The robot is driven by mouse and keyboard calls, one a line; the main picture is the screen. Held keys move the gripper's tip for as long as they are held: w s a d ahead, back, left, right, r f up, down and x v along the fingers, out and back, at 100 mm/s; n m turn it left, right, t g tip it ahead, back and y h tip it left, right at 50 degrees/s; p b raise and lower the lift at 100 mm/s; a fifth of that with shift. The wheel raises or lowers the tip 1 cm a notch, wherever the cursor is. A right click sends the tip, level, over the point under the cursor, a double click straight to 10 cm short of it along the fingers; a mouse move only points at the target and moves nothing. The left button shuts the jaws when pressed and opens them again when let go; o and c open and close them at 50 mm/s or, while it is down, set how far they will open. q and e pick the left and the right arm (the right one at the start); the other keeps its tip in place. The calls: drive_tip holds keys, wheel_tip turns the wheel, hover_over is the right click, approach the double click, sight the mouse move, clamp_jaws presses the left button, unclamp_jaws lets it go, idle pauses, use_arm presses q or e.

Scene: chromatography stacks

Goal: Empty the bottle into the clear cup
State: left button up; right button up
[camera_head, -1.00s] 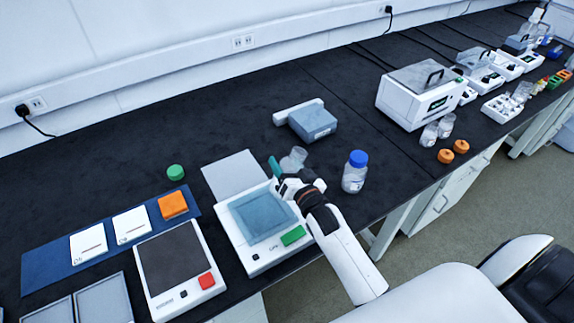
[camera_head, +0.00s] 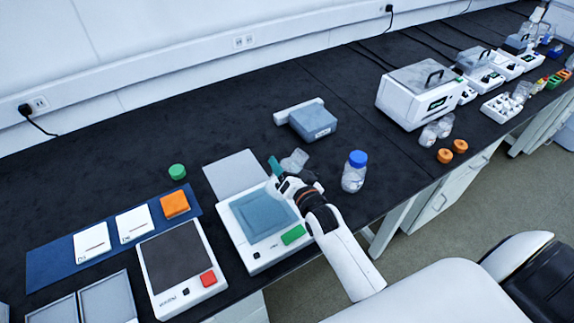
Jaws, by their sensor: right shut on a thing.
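My right gripper (camera_head: 284,178) is shut on a clear bottle (camera_head: 296,159), above the back of the white device with a blue-grey top. The bottle is tilted, and its lower part is partly hidden by the gripper. A teal piece shows beside the gripper; I cannot tell whether it is a fingertip. A loose green cap (camera_head: 177,171) lies on the bench to the left. I cannot make out a separate clear cup; it may be hidden behind the hand. My left gripper is not in view.
A blue-capped bottle (camera_head: 354,171) stands close to the right of my arm. The white device (camera_head: 257,257) is under the hand, with a grey plate (camera_head: 232,170) behind it. A grey box (camera_head: 313,121) stands further back. Black bench is free at the back left.

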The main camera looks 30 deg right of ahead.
idle(0.3)
drive_tip(key=shift+a+f+m, duration=0.15)
drive_tip(key=shift+m, duration=0.35)
drive_tip(key=shift+p, duration=0.3)
drive_tip(key=shift+m, duration=0.3)
drive_tip(key=shift+a+f, duration=0.1)
drive_tip(key=shift+f, duration=0.05)
drive_tip(key=shift+m, duration=0.3)
drive_tip(key=shift+f+m+y+p, duration=0.2)
drive_tip(key=shift+m+y+p, duration=0.1)
drive_tip(key=shift+m, duration=0.1)
drive_tip(key=shift+a+f, duration=0.1)
